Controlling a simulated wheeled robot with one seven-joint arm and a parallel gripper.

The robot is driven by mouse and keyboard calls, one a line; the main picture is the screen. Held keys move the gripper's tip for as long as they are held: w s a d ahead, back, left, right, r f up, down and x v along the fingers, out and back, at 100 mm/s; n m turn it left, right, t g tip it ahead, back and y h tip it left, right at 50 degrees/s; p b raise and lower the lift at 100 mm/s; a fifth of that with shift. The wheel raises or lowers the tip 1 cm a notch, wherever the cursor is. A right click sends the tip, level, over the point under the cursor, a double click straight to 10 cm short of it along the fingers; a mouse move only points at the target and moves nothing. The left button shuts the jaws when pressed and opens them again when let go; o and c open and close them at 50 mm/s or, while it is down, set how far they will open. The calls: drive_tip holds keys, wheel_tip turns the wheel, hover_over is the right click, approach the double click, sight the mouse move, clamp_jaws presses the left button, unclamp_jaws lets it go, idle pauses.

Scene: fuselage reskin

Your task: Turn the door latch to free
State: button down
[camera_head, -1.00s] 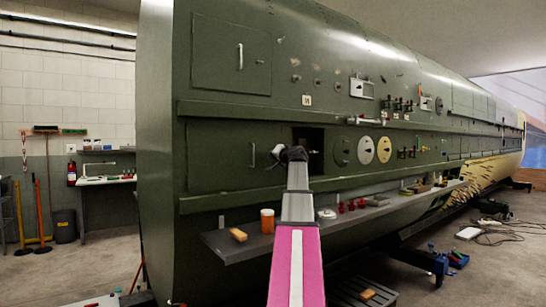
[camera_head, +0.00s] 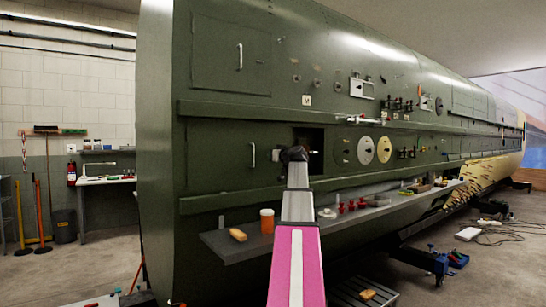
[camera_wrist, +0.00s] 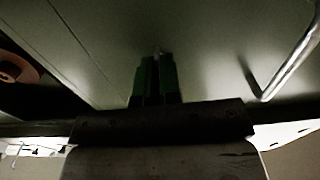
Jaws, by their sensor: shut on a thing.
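The lower green door (camera_head: 222,158) on the fuselage side has a pale bar handle (camera_head: 253,155). In the wrist view the handle (camera_wrist: 292,62) is a bright bar at the right. My gripper (camera_wrist: 156,58) shows there as two dark green fingers close together against the door panel. They are shut on a small pale piece (camera_wrist: 157,50), apparently the door latch, which is mostly hidden between them. Its turn angle cannot be told. In the head view my wrist and arm cover the fingers and the latch.
A dark square opening (camera_head: 315,140) lies just right of my wrist. A grey shelf (camera_head: 222,243) below carries an orange jar (camera_head: 267,221), a tan block (camera_head: 238,234) and several red parts. An upper door (camera_head: 222,60) is above.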

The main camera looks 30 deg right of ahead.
idle(0.5)
drive_tip(key=c, duration=1.3)
unclamp_jaws()
drive_tip(key=s, duration=1)
drive_tip(key=shift+s+d, duration=0.4)
drive_tip(key=shift+d, duration=0.05)
